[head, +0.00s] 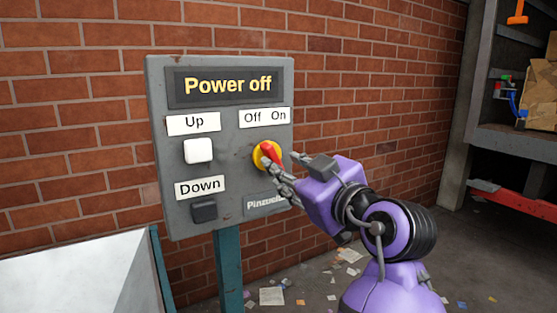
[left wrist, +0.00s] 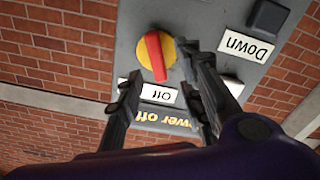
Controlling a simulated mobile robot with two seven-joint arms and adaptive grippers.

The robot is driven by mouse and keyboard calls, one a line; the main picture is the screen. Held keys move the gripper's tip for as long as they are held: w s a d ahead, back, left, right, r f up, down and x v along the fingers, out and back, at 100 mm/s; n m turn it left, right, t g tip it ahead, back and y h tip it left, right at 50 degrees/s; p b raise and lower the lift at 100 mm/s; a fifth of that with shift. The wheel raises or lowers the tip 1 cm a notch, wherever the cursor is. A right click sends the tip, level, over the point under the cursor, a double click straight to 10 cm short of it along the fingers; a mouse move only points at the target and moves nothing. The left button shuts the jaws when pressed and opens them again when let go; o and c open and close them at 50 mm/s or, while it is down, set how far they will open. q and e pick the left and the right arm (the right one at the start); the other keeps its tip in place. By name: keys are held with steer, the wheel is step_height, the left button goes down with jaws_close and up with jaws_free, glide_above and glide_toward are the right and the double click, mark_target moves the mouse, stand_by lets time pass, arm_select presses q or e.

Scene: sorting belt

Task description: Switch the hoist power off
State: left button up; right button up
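The grey hoist control box (head: 228,133) stands in front of the brick wall, and its display (head: 228,86) reads "Power off". The power switch is a red handle on a yellow disc (head: 269,155). Its handle tilts up-left toward the "Off" label. The left wrist view shows the switch (left wrist: 155,56) upside down, with the handle's lower end toward "Off". My left gripper (head: 279,167) is at the switch's right side, its arm entering from the lower right. In the left wrist view its fingers (left wrist: 160,85) are apart and empty. I cannot tell whether they touch the switch. My right gripper is not visible.
A white "Up" button (head: 198,150) and a dark "Down" button (head: 204,211) are left of the switch. A pale sloped panel (head: 80,275) is at lower left. Shelving (head: 515,143) stands at right. Paper scraps (head: 271,296) lie on the floor.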

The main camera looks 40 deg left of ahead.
mark_target(277, 161)
arm_select(q)
steer(key=x, duration=0.4)
steer(key=shift+w+a+f, duration=0.15)
steer(key=shift+w, duration=0.2)
steer(key=shift+w+a, duration=0.15)
steer(key=shift+a, duration=0.35)
steer(key=shift+w, duration=0.1)
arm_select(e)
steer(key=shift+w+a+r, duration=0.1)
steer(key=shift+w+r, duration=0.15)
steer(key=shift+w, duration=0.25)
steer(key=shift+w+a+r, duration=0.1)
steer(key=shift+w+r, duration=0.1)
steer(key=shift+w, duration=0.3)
arm_select(q)
jaws_close()
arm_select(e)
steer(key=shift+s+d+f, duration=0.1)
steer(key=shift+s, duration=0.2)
